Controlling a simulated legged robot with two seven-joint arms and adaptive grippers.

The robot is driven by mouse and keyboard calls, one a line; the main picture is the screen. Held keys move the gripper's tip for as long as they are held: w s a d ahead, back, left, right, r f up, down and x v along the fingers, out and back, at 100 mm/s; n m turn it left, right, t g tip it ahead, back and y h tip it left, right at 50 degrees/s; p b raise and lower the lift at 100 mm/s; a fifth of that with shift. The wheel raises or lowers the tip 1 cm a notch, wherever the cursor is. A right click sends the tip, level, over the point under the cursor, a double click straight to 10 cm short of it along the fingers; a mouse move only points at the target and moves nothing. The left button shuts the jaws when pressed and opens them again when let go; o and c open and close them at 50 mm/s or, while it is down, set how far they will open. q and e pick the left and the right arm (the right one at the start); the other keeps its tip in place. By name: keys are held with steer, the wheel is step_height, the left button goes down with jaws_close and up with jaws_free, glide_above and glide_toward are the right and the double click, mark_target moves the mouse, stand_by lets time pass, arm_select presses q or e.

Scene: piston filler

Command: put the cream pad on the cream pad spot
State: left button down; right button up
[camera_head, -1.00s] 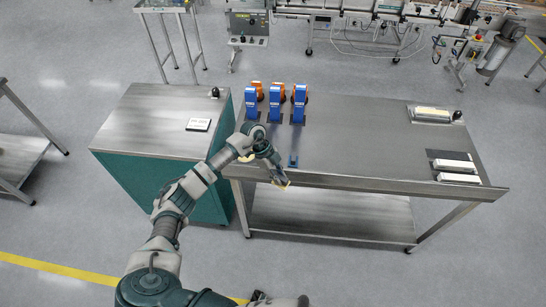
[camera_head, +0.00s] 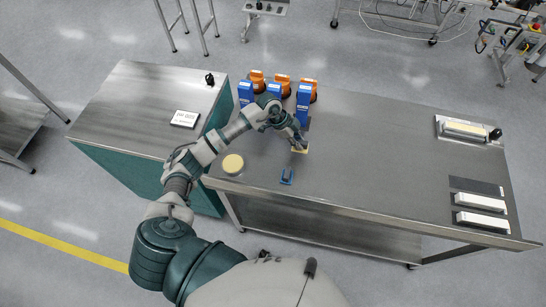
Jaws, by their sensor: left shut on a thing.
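My left gripper (camera_head: 301,140) is over the left part of the steel table, in front of the blue-and-orange units. It is shut on the small cream pad (camera_head: 300,150), which shows below the fingertips. I cannot tell whether the pad touches the table top. A round cream disc (camera_head: 233,164) lies on the table near the front left corner, left of the gripper. I cannot tell whether this disc is the cream pad spot; no other clear spot shows. My right gripper is not in view.
Several blue-and-orange units (camera_head: 303,93) stand behind the gripper. White bars (camera_head: 481,202) and a cream-topped tray (camera_head: 464,129) are at the right. The table's middle (camera_head: 380,160) is clear. A cabinet (camera_head: 140,100) stands left.

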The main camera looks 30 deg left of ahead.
arm_select(q)
steer(key=shift+s+a+f, duration=0.25)
steer(key=shift+s+a, duration=0.05)
steer(key=shift+a, duration=0.4)
steer(key=s+a+p, duration=0.1)
steer(key=s+a, duration=0.1)
steer(key=s, duration=0.2)
steer(key=s+a+p, duration=0.1)
steer(key=s+a, duration=0.2)
steer(key=s, duration=0.1)
steer(key=s+a+f+p, duration=0.1)
steer(key=s+a, duration=0.2)
steer(key=s, duration=0.1)
steer(key=shift+s, duration=0.35)
steer(key=shift+f+p, duration=0.4)
steer(key=shift+f, duration=1.45)
steer(key=c, duration=1)
jaws_free()
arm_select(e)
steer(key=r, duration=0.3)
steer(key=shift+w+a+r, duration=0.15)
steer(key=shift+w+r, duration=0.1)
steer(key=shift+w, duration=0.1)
arm_select(q)
steer(key=shift+a+r, duration=0.1)
steer(key=v, duration=1.2)
steer(key=shift+b, duration=0.35)
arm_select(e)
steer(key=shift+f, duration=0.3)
